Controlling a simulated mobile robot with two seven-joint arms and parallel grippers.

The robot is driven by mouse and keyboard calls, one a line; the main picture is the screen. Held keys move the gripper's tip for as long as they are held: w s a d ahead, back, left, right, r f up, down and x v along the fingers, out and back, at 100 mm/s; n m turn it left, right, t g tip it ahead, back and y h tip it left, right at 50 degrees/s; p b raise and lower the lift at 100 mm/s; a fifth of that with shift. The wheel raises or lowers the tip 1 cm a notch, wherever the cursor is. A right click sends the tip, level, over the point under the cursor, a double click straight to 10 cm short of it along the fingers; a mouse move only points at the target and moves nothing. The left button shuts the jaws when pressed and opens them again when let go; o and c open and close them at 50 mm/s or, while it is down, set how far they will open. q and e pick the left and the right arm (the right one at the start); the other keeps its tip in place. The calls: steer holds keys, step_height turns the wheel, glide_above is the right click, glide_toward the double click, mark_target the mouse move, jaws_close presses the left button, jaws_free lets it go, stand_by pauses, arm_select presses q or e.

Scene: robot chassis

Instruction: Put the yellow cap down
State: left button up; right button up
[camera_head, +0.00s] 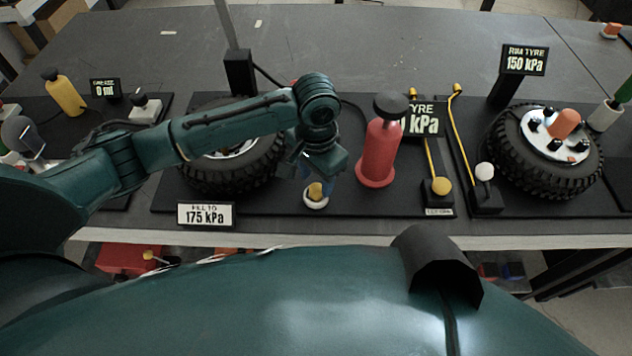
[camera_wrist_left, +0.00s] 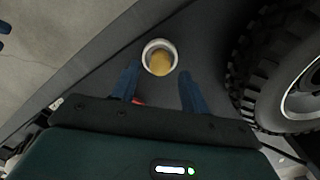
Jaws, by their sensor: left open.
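In the left wrist view the yellow cap (camera_wrist_left: 161,62) lies inside the white ring (camera_wrist_left: 146,54), just past the fingertips. My left gripper (camera_head: 318,172) is above the cap, pointing down. Its two blue fingers (camera_wrist_left: 158,82) are apart with nothing between them. My right gripper is not in view.
A sign reading 175 kPa (camera_head: 206,214) is at the front. Another tyre (camera_head: 545,160) lies far right.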

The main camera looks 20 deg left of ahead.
mark_target(316, 187)
arm_select(q)
step_height(316, 187, up, 10)
stand_by(0.3)
steer(key=shift+f, duration=0.15)
